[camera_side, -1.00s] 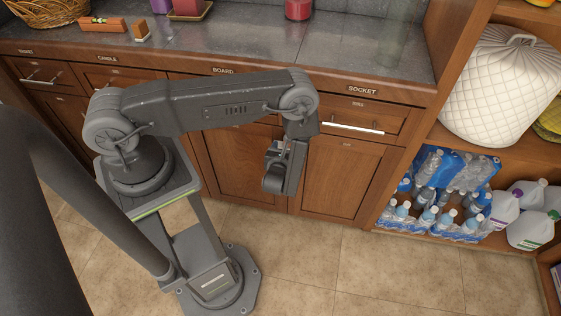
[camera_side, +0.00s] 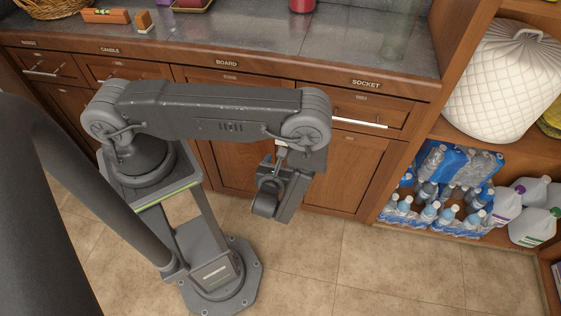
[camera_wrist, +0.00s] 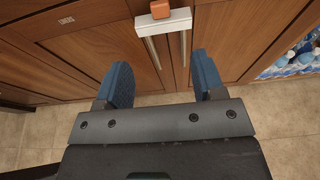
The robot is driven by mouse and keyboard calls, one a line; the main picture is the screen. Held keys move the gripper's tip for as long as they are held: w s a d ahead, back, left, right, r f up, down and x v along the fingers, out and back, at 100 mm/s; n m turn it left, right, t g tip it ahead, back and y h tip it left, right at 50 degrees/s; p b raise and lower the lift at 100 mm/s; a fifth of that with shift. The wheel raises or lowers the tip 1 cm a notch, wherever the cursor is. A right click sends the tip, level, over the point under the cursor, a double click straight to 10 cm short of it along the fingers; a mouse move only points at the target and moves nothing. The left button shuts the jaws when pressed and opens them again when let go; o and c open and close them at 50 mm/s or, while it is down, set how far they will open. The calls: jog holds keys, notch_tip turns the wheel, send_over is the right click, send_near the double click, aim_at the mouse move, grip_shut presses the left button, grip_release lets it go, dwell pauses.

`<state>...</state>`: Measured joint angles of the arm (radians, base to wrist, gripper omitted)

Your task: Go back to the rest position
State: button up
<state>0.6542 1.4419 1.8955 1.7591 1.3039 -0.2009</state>
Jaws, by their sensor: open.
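My gripper (camera_wrist: 163,82) is open and empty in the wrist view, its two blue fingers apart over the cabinet front and the tile floor. In the side view my gripper (camera_side: 268,203) hangs below the end of my arm, pointing down, in front of the cabinet doors. The bottled water (camera_side: 435,203) stands in packs on the low shelf at the right, well apart from my gripper. A corner of the packs also shows at the right edge of the wrist view (camera_wrist: 300,58).
Wooden cabinets (camera_side: 345,175) with drawers run behind my arm under a grey counter (camera_side: 250,45). White jugs (camera_side: 530,227) stand right of the water. The tile floor (camera_side: 390,275) in front is clear. In the wrist view an orange-brown block (camera_wrist: 161,9) shows at the top.

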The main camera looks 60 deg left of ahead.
notch_tip(320, 180, up, 22)
jog(key=s+a+n+g, duration=0.1)
jog(key=a+n+g, duration=0.1)
jog(key=n+g, duration=1)
jog(key=s+d+r+n+t+h, duration=0.2)
jog(key=s+r+n+h, duration=0.3)
jog(key=r, duration=0.5)
jog(key=s+d+r+n+t+h, duration=0.2)
jog(key=s+r+n+t+h, duration=0.3)
jog(key=r+n, duration=0.5)
jog(key=shift+d, duration=0.35)
jog(key=shift+w, duration=0.1)
